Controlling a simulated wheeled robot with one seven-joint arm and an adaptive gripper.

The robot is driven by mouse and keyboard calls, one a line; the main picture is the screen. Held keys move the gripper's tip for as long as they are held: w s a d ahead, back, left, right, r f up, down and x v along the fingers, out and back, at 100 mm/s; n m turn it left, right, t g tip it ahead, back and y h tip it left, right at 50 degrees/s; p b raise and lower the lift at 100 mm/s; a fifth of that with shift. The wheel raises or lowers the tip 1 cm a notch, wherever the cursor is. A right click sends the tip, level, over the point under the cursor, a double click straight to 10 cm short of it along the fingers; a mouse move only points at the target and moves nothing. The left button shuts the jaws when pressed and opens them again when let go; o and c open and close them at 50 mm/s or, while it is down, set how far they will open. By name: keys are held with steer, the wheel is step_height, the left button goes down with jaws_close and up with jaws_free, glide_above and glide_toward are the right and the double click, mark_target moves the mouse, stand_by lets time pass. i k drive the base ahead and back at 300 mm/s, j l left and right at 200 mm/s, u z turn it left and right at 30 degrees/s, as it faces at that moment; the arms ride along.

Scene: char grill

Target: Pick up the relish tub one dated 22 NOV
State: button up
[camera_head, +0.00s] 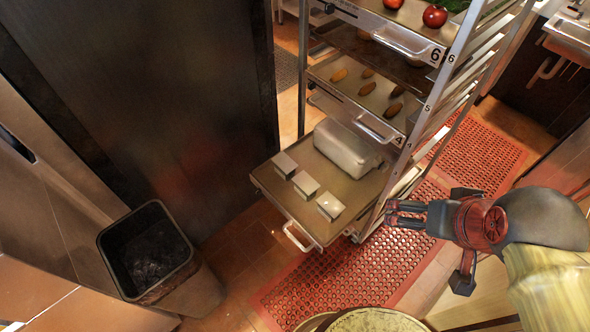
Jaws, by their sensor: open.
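Three small pale box-shaped tubs stand in a row near the front of a low metal tray (335,215) on the rack: a left tub (285,165), a middle tub (305,185) and a right tub (330,206). Any date on them is too small to read, so I cannot tell which is 22 NOV. My gripper (389,213) is open and empty, to the right of the tray by the rack's front post. It points left, apart from the tubs in the picture.
A larger whitish container (346,148) sits behind the tubs. The rack's upper trays (358,92) hold food, including tomatoes (434,16). A dark bin (148,250) stands at lower left, beside a dark panel (170,100). A red perforated mat (330,290) covers the floor in front.

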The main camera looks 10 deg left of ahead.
mark_target(285, 166)
steer(key=i+j+z, duration=0.15)
steer(key=j, duration=0.2)
steer(key=i+j+z, duration=0.2)
steer(key=j, duration=0.15)
steer(key=j+z, duration=0.15)
steer(key=j, duration=0.25)
steer(key=i, duration=0.05)
